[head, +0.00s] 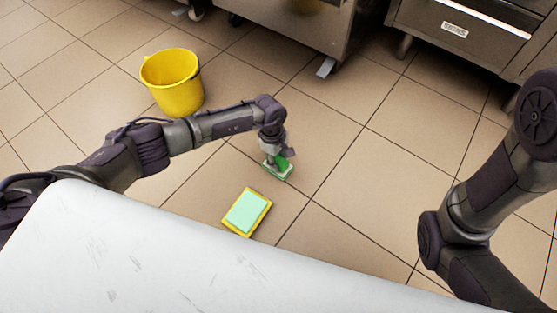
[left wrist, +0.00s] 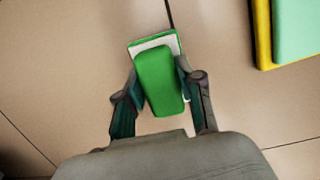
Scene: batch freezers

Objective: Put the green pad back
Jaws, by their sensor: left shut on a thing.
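The green pad (left wrist: 158,80) has a raised green grip on a flat base with a white layer. In the left wrist view it sits between the fingers of my left gripper (left wrist: 158,98), which is shut on its grip. In the head view the left gripper (head: 277,156) points down with the pad (head: 277,171) under it, low over the tiles; I cannot tell whether it touches the floor. A yellow-edged tray (head: 237,230) with a mint-green top (head: 246,211) lies just nearer and left of the pad. It also shows at the upper right in the left wrist view (left wrist: 263,40). My right gripper is out of view.
A yellow bucket (head: 175,90) stands on the floor at the upper left, behind my left arm. Steel freezers (head: 290,25) line the back. The tiled floor right of the pad is clear.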

